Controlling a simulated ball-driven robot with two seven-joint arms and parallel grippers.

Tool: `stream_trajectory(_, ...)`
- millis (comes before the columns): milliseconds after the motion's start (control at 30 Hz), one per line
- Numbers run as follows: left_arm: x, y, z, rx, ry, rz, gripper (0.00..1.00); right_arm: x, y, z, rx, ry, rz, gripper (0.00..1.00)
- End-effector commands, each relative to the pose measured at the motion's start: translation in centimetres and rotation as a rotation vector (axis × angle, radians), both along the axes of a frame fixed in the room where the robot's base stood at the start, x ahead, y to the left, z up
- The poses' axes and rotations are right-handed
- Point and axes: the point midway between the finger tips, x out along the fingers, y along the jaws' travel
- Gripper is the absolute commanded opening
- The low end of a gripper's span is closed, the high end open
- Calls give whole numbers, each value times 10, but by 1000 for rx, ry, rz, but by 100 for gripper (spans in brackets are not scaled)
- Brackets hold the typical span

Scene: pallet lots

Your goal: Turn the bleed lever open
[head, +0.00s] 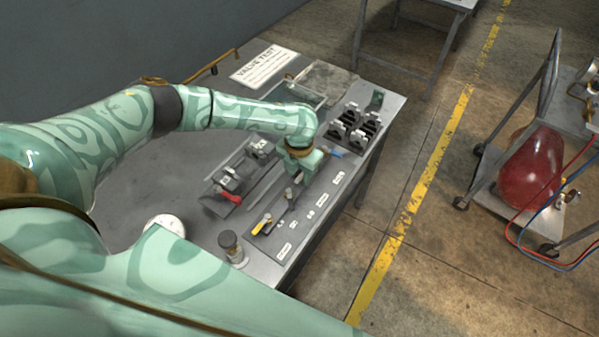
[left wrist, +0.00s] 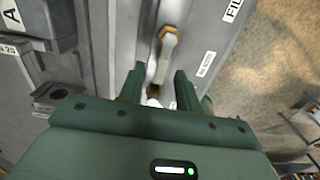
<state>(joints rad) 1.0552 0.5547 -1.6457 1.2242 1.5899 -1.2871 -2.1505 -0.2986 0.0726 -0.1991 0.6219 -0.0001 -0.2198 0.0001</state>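A grey valve panel with several levers lies on the table. A yellow lever (head: 262,224) is at its near end, and a blue one (head: 334,153) is at its far end. My left gripper (head: 297,178) is over the middle of the panel, close to a small grey upright part (head: 289,195). In the left wrist view, a pale metal lever with a tan rounded end (left wrist: 166,47) points up between my two fingers, which are apart. I cannot tell whether they touch it. Its base is partly hidden by my gripper. I cannot read which label marks the bleed lever. My right gripper is out of view.
A red-handled part (head: 230,197) is on a block left of the panel. Black holders (head: 355,128) stand at the table's far right. A dark-topped jar (head: 231,246) and a white round dial (head: 165,224) are nearer. A cart with a red tank (head: 531,163) stands right.

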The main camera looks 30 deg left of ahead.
Motion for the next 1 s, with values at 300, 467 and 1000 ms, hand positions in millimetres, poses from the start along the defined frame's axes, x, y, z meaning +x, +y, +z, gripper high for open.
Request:
stream_trajectory(300, 0, 0, 0, 0, 0, 0, 6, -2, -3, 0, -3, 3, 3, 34)
stream_trajectory(467, 0, 0, 0, 0, 0, 1, 0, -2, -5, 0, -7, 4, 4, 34)
stream_trajectory(1000, 0, -8, 3, 0, -1, 200, 0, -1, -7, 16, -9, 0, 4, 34)
